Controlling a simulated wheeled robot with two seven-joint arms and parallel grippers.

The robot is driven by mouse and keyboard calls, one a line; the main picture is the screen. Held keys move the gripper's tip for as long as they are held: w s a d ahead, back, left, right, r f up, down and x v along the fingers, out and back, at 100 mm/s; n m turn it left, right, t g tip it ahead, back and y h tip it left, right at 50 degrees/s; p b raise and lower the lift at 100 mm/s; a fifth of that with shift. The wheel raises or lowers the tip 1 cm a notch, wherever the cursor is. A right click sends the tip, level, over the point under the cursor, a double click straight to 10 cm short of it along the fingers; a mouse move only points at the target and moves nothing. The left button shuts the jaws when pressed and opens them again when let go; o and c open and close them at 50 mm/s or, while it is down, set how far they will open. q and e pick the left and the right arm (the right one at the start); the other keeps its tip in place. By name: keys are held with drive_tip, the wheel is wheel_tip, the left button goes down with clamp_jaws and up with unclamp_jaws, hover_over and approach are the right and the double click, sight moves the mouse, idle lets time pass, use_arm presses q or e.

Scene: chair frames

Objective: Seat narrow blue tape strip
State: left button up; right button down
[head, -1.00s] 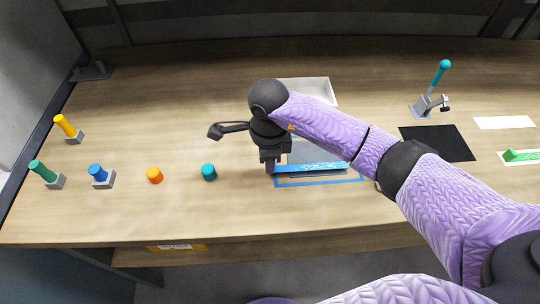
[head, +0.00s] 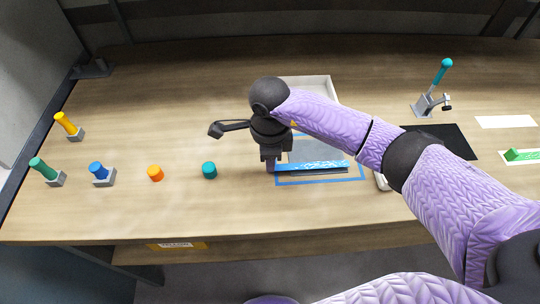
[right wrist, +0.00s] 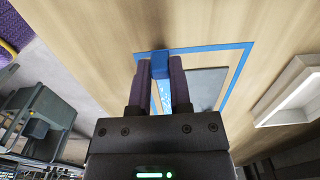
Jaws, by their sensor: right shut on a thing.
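A narrow blue strip with a lighter speckled pattern (head: 318,166) lies lengthwise left to right over the near part of a grey panel (head: 318,150) framed by a blue outline (head: 320,182). My right gripper (head: 269,166) is shut on the strip's left end. In the right wrist view the blue strip (right wrist: 161,66) shows between the two dark fingers of the right gripper (right wrist: 159,72). A dark band runs just below the strip; I cannot tell whether the strip touches the surface. My left gripper is not in view.
A white tray (head: 318,88) stands behind the panel, partly hidden by my right arm. A black mat (head: 452,139) and a teal-topped clamp (head: 430,100) are on the right.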

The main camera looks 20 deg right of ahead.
drive_tip(key=shift+f, duration=0.2)
drive_tip(key=shift+f+b, duration=0.5)
drive_tip(key=shift+b, duration=0.05)
drive_tip(key=shift+c, duration=0.7)
unclamp_jaws()
drive_tip(key=shift+r, duration=0.1)
wheel_tip(320, 180, up, 8)
drive_tip(key=p, duration=0.6)
drive_tip(key=shift+r, duration=0.1)
